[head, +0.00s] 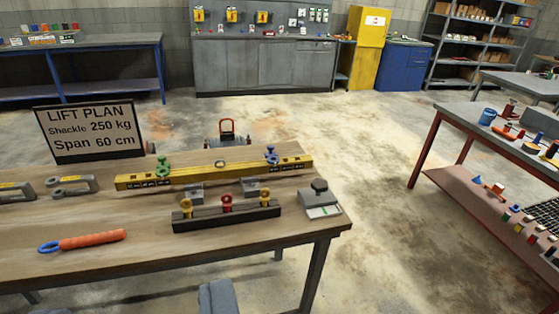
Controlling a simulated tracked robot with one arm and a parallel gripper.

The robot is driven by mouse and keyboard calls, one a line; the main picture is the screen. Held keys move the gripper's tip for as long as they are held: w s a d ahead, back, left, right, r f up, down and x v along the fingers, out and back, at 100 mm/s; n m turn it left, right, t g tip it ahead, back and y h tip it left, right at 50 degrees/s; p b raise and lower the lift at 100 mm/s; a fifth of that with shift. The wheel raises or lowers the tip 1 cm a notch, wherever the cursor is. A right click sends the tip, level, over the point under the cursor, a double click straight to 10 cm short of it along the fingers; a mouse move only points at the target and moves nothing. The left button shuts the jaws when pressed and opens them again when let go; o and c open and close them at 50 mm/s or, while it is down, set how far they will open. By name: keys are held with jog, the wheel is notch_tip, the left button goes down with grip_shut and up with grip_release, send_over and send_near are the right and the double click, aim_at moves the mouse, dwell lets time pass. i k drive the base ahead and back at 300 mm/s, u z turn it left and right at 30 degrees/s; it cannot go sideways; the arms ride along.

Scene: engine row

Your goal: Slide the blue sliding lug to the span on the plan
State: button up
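The blue sliding lug (271,155) stands upright on the yellow beam (215,172) near its right end. A green lug (163,167) stands on the beam towards its left end, and a small ring sits between them. Black markings run along the beam's front face, too small to read. The plan board (90,130) at the table's back left reads "LIFT PLAN, Shackle 250 kg, Span 60 cm". The beam rests on grey blocks on the wooden table (130,262). I cannot make out my gripper's fingers in this view.
In front of the beam stands a dark rack (226,218) with yellow and red eye bolts. A grey block with a dark knob (320,200) is to its right. Grey shackles (73,185) and an orange-handled tool (82,241) lie left. A red-framed bench (480,130) stands across open floor.

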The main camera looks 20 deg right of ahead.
aim_at(271, 155)
jog(key=u, duration=0.5)
jog(key=k, duration=0.1)
jog(key=z, duration=1.35)
jog(key=i, duration=2.2)
jog(key=u, duration=0.9)
